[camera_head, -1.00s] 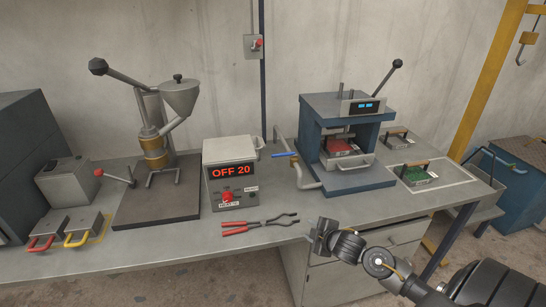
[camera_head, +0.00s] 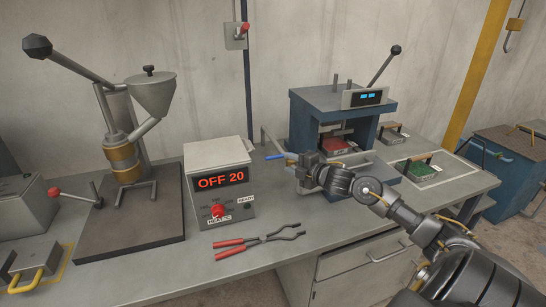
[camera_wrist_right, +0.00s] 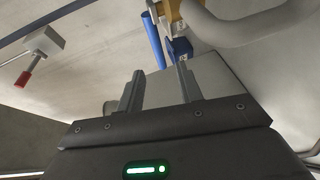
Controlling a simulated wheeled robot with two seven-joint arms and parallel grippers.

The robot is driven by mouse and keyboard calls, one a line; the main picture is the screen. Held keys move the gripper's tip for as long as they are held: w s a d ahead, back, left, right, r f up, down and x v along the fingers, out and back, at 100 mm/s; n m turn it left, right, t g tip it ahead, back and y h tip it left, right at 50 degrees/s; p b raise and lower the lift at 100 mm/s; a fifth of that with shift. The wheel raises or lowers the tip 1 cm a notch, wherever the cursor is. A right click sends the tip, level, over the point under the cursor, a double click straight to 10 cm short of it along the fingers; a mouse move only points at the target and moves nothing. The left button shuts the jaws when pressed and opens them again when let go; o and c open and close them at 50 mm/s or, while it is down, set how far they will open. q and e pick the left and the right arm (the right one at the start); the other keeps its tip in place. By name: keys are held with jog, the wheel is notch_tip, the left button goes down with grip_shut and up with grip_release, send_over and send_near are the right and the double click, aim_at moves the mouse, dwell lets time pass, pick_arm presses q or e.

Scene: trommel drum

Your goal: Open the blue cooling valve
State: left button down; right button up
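The blue cooling valve handle (camera_head: 278,156) is a short blue lever on the grey pipe left of the press. In the right wrist view a blue bar (camera_wrist_right: 153,42), which looks like this handle, stands upright ahead of the fingers. My right gripper (camera_head: 296,168) is just right of and a little below the handle in the head view, covering much of the pipe. In the wrist view its two fingers (camera_wrist_right: 160,82) are apart with nothing between them. Whether a finger touches the handle cannot be told. My left gripper is not in view.
The blue press (camera_head: 300,115) stands behind my gripper. A control box (camera_head: 217,160) reading OFF 20 is to the left, with red-handled tongs (camera_head: 255,241) lying in front. A green-filled mould (camera_head: 421,172) is at the right. Bare bench (camera_head: 150,270) lies at the front.

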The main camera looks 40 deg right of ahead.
aim_at(275, 158)
jog(key=w, duration=0.3)
jog(key=w+f+p, duration=0.1)
jog(key=w, duration=0.2)
jog(key=w+a, duration=0.1)
jog(key=w, duration=0.3)
jog(key=shift+f, duration=0.35)
jog(key=shift+c, duration=0.5)
